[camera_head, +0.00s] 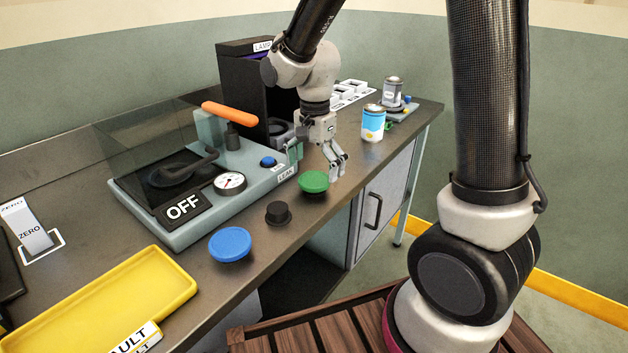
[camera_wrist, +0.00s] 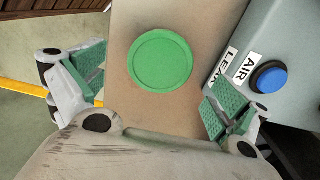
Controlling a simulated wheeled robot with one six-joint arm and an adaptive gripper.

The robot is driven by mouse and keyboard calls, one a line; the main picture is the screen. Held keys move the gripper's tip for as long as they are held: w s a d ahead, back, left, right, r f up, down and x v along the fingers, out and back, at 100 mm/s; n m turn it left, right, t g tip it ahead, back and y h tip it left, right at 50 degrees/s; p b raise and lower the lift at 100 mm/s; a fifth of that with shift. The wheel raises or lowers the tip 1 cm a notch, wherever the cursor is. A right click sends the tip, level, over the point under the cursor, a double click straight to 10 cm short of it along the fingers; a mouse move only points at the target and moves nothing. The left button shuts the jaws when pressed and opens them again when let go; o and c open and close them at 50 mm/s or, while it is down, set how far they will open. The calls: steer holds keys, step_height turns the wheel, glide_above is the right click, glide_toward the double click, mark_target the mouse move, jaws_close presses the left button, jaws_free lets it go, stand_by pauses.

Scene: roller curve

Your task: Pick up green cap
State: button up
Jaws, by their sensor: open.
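The green cap (camera_head: 313,182) is a round, flat disc lying on the workbench near its front edge, right of the leak-test box. It also shows in the wrist view (camera_wrist: 160,61), at top centre, fully visible. My gripper (camera_head: 317,159) is above the bench, close over the cap in the head view. In the wrist view its two green-padded fingers (camera_wrist: 156,90) are wide apart, one to the left and one to the right of the cap, with nothing between the pads. I see no contact with the cap.
The leak-test box (camera_head: 205,236) with a blue button (camera_wrist: 269,77) stands close beside the right finger. A black cap (camera_head: 278,213) and a blue cap (camera_head: 230,245) lie left of the green cap. A yellow tray (camera_head: 110,303) is farther left; a can (camera_head: 373,123) stands right.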

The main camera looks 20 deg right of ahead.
steer(key=shift+f, duration=0.9)
steer(key=c, duration=0.9)
steer(key=shift+r, duration=0.15)
